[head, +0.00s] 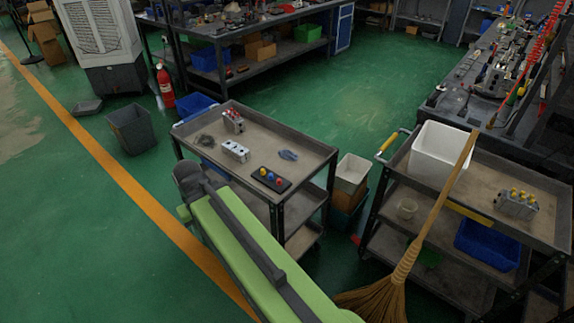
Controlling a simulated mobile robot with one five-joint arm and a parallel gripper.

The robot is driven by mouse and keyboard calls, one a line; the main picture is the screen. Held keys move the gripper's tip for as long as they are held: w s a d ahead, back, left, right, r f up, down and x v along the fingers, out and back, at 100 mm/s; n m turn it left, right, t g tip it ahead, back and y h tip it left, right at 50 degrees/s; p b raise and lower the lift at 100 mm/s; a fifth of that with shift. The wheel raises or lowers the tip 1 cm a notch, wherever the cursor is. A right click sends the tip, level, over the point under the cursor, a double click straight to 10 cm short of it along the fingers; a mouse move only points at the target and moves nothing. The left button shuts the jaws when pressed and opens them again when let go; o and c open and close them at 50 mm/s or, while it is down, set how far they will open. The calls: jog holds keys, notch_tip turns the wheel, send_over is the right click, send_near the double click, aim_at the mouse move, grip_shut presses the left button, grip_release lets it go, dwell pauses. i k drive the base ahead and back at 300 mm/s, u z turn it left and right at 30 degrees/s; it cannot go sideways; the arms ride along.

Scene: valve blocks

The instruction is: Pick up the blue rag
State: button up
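The blue rag (288,155) looks like a small crumpled grey-blue patch lying flat on the top of the grey cart (262,124), on its right half. A black tray (271,180) with blue, yellow and red round pieces is in front of it, to the left. Nothing covers the rag. My green and dark arm crosses the front left of the cart in the head view. My gripper cannot be made out, so I cannot tell its place or whether it holds anything.
Two valve blocks (235,151) (233,121) and a dark coil (204,140) share the cart top. A second cart to the right carries a white bin (440,152) and a leaning broom (433,207). A grey bin (132,128) stands left. Green floor is open behind the cart.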

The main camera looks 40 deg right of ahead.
aim_at(286, 153)
jog(key=z, duration=0.15)
jog(key=i, duration=0.9)
jog(key=u, duration=0.05)
